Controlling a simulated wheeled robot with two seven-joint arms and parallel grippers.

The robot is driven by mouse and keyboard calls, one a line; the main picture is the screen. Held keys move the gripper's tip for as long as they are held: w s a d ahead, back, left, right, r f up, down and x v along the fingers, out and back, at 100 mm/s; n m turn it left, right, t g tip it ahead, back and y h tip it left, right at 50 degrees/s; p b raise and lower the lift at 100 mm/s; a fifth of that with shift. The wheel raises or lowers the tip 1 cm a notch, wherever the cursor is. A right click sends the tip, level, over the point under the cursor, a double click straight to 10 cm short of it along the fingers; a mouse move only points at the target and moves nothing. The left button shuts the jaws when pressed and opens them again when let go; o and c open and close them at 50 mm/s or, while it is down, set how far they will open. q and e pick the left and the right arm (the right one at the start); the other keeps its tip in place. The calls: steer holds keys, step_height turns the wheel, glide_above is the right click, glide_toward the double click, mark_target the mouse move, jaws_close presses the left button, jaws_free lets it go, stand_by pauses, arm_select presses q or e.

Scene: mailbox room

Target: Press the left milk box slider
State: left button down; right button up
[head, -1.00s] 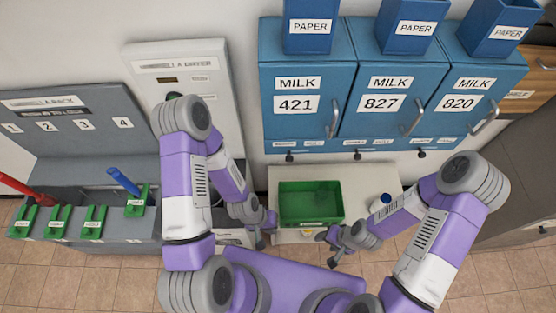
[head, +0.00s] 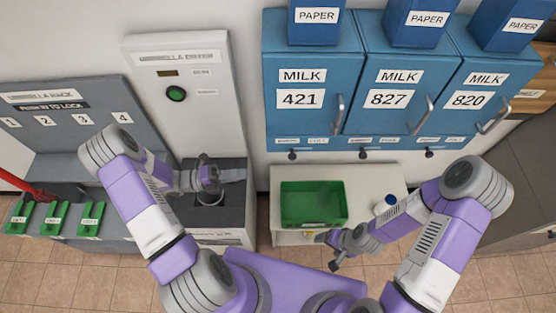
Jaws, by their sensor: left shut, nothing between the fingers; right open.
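The left milk box (head: 300,101), blue and labelled MILK 421, hangs on the wall with its door shut. Its slider (head: 292,155) is a small dark knob under the box's bottom edge. My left gripper (head: 207,168) is shut and empty in front of the umbrella dryer, well left of and a little below the slider, not touching it. My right gripper (head: 334,251) is open and empty, low at the right front of the green tray, far below the milk boxes.
Milk boxes 827 (head: 391,99) and 820 (head: 470,101) hang to the right, with similar knobs below. A green tray (head: 314,203) and a blue-capped item (head: 391,199) are on a white cabinet (head: 374,179). The dryer (head: 190,110) has a green button (head: 176,93). An umbrella rack (head: 52,122) stands left.

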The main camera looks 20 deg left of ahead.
arm_select(q)
steer(key=shift+w+a+r+n+t, duration=0.3)
steer(key=shift+a+r+n+t, duration=0.3)
steer(key=shift+a, duration=0.2)
steer(key=shift+d, duration=0.1)
steer(key=b, duration=0.3)
glide_toward(292, 154)
steer(key=f+x, duration=0.1)
steer(key=x, duration=0.5)
steer(key=shift+s+f, duration=0.15)
